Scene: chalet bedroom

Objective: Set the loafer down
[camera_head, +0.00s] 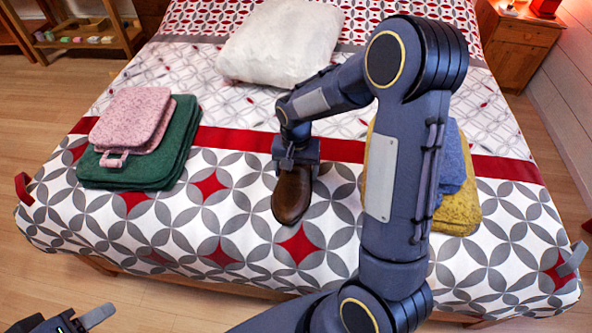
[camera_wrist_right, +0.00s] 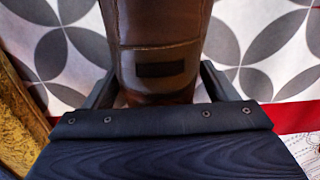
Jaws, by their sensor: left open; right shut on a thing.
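The brown loafer (camera_head: 291,195) is at the middle of the bed, toe pointing to the near edge. My right gripper (camera_head: 295,160) is shut on its heel end from behind. In the right wrist view the loafer's heel (camera_wrist_right: 160,50) sits between both fingers of the right gripper (camera_wrist_right: 160,92). The loafer is over or on the patterned bedspread (camera_head: 200,245); I cannot tell whether its sole touches. My left gripper (camera_head: 85,318) is at the bottom left corner, open and empty, apart from the bed.
Yellow (camera_head: 458,212) and blue (camera_head: 452,165) folded cloths lie at the right, partly behind my right arm. A white pillow (camera_head: 280,42) lies farther back. Bedspread around the loafer is clear.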

